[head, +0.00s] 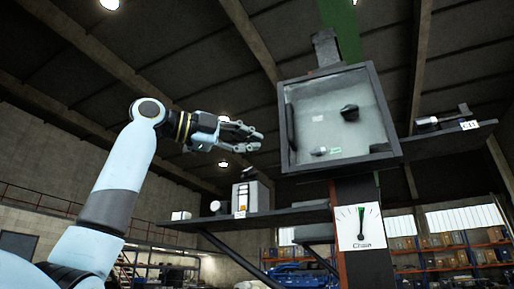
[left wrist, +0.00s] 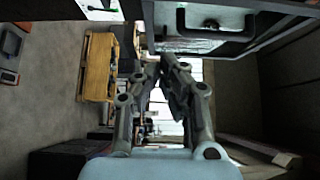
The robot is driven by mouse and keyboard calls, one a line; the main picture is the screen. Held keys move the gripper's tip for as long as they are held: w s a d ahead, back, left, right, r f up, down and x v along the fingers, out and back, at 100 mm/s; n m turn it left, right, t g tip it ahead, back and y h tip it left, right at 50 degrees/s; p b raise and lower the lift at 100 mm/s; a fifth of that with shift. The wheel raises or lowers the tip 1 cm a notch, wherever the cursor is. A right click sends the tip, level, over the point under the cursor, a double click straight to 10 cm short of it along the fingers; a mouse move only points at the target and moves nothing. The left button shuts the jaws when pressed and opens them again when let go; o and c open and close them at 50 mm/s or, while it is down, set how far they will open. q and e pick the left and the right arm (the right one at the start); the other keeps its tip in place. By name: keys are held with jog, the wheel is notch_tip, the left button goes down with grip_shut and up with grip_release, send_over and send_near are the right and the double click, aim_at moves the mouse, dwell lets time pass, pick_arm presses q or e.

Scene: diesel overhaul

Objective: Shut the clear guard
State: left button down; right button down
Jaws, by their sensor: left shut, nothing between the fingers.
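The clear guard (head: 330,115) is a see-through panel in a dark square frame, mounted high on a post in the head view. A dark bar handle (head: 290,128) runs up its left side. Dark and pale items show through or behind the panel; I cannot tell whether it stands slightly ajar. The handle also shows at the upper right of the left wrist view (left wrist: 182,22). My left gripper (head: 260,138) is shut and empty, in the air left of the guard and apart from the handle. Its fingers show in the left wrist view (left wrist: 166,72). My right gripper is out of view.
A shelf (head: 290,215) with a grey box (head: 262,195) lies below my left gripper. Another shelf (head: 440,140) holds a dark tool right of the guard. A white dial plate (head: 360,226) hangs on the post below. The air left of the guard is clear.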

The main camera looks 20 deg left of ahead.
pick_arm(q)
jog(key=p, duration=0.3)
send_near(304, 159)
jog(key=d, duration=0.3)
jog(key=w+p, duration=0.1)
jog(key=w, duration=0.1)
jog(key=shift+w+d, duration=0.2)
jog(key=shift+w, duration=0.2)
jog(key=shift+w+a, duration=0.15)
jog(key=shift+w, duration=0.3)
